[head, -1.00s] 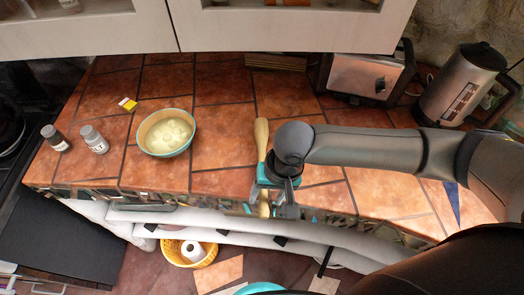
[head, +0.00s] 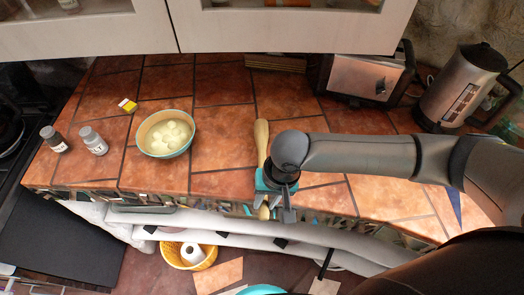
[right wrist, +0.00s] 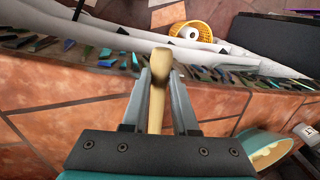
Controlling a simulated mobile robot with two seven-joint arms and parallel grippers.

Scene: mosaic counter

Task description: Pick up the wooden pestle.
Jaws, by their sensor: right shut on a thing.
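The wooden pestle (head: 261,137) is a pale, slim club lying on the tiled counter near its front edge. Its far end shows beyond my right gripper and its near end reaches the edge. My right gripper (head: 266,203) is over its middle, with the jaws shut around it. In the right wrist view the pestle (right wrist: 156,115) runs between the two grey fingers of the gripper (right wrist: 160,85), with its rounded end beyond the fingertips. The gripper hides part of the pestle in the head view. My left gripper is not in view.
A toaster (head: 358,77) and a kettle (head: 462,88) stand at the back right. Tiles between bowl and pestle are clear.

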